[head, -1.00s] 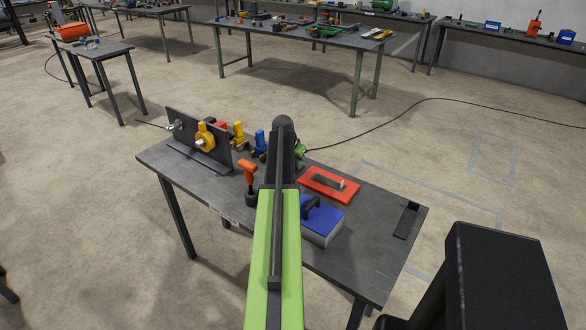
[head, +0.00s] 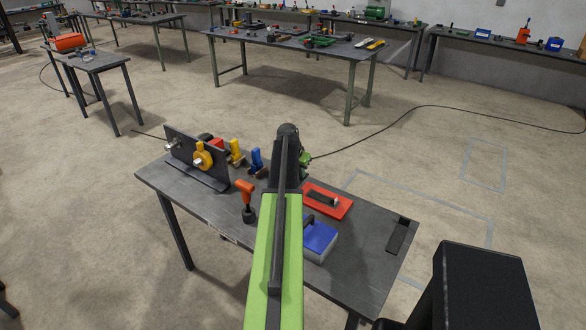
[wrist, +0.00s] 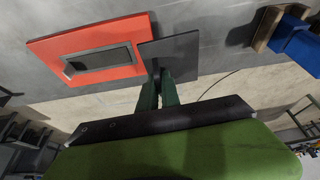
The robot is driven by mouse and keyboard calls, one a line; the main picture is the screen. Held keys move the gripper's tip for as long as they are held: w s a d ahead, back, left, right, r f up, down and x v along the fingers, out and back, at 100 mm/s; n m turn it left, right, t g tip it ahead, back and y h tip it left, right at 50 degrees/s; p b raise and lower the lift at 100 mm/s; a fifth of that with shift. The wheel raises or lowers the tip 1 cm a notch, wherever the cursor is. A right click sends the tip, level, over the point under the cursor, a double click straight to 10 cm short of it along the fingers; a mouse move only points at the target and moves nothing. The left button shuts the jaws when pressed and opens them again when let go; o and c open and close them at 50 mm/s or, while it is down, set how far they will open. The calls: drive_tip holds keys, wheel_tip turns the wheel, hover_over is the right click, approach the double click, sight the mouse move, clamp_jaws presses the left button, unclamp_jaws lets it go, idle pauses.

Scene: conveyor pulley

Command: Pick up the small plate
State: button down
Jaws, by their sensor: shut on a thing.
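The small plate (wrist: 181,53) is a flat dark grey square in the wrist view. My gripper (wrist: 160,80) is shut on its near edge, and the plate sticks out beyond the fingertips. In the wrist view the plate overlaps the right end of a red board (wrist: 95,48) with a dark rectangular middle; I cannot tell whether they touch. In the head view the red board (head: 341,208) lies on the dark table (head: 350,262). My arm hides the plate there, and only a green bit of my gripper (head: 304,162) shows.
A blue-topped block (head: 319,236) with a handle stands below the red board. An orange-handled tool (head: 245,195) stands left of my arm. An upright dark bracket with a yellow part (head: 202,158) stands at the left. The table's right part is mostly clear.

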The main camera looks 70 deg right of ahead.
drive_tip(key=s+a+r+p, duration=0.2)
drive_tip(key=s+r+p, duration=0.1)
drive_tip(key=s, duration=0.4)
drive_tip(key=shift+r, duration=0.7)
